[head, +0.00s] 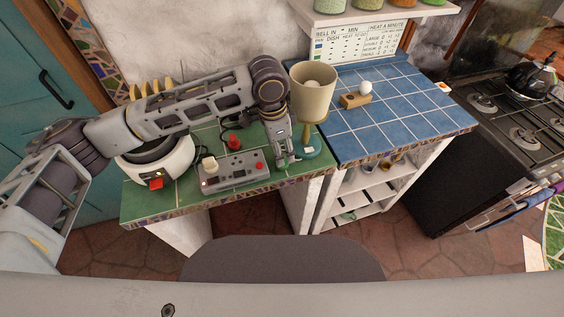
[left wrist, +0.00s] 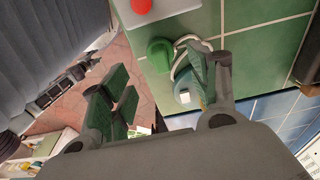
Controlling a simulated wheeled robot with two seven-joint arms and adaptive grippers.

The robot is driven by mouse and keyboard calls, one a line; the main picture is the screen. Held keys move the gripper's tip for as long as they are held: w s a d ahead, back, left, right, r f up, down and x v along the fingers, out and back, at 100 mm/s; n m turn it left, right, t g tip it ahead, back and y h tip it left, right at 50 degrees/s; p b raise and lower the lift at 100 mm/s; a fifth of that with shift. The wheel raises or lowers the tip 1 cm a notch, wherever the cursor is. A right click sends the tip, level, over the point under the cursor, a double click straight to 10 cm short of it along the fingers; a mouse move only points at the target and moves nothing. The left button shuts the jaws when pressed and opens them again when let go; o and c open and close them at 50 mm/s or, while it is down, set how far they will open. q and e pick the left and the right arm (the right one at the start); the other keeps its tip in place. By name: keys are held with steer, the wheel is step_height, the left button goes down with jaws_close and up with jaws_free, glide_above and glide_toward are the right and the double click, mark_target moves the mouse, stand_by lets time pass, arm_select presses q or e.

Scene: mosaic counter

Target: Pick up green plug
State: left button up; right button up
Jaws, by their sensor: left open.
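The green plug (left wrist: 160,55) lies at the edge of the green tiled counter in the left wrist view, next to a white cord (left wrist: 183,50). My left gripper (left wrist: 165,85) is open, with one finger on each side of the picture. The plug shows beyond the gap, nearer the right finger, and nothing is held. In the head view my left gripper (head: 284,160) points down at the counter's front right corner. I cannot make out the plug there; the gripper seems to cover it. My right gripper is not in view.
A grey control box (head: 235,170) and a red plug-like piece (head: 233,141) are left of the gripper. A beige cup-shaped lamp (head: 312,95) on a teal base (head: 309,149) stands close on its right. A white cooker (head: 157,158) is farther left. The blue tiled counter (head: 400,118) is mostly clear.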

arm_select(q)
steer(key=shift+f, duration=0.45)
steer(key=shift+f, duration=0.15)
steer(key=shift+w+d+f, duration=0.1)
steer(key=shift+f, duration=1.15)
steer(key=shift+w+d+f, duration=0.1)
steer(key=shift+f, duration=1.15)
steer(key=c, duration=1)
